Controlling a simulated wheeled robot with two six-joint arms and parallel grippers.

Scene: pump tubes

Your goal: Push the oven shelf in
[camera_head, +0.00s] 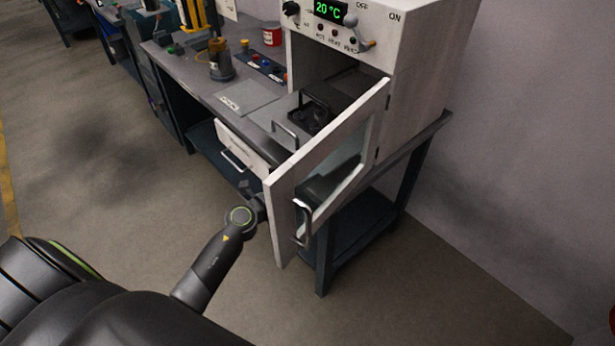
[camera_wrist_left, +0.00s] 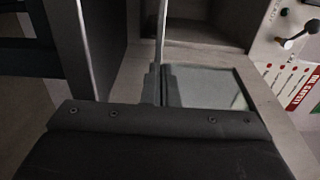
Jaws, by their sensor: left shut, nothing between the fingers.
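The oven shelf (camera_head: 283,118) is a grey plate with a front handle (camera_head: 285,136). In the head view it sticks out of the oven (camera_head: 415,75). A black fixture (camera_head: 311,114) stands on it. The oven door (camera_head: 283,190) is swung open and hides part of the shelf's near side. My left gripper (camera_head: 246,188) is low beside the door's outer edge, below and in front of the shelf handle, apart from the handle. It is shut and empty. Its fingers show in the left wrist view (camera_wrist_left: 160,84). My right gripper is not in view.
The door has a glass pane and a curved handle (camera_head: 302,222). A white drawer (camera_head: 243,152) is under the grey bench (camera_head: 190,60). A brown bottle-like item (camera_head: 220,62), a red can (camera_head: 271,34) and a button strip (camera_head: 262,68) stand on the bench. Floor left is clear.

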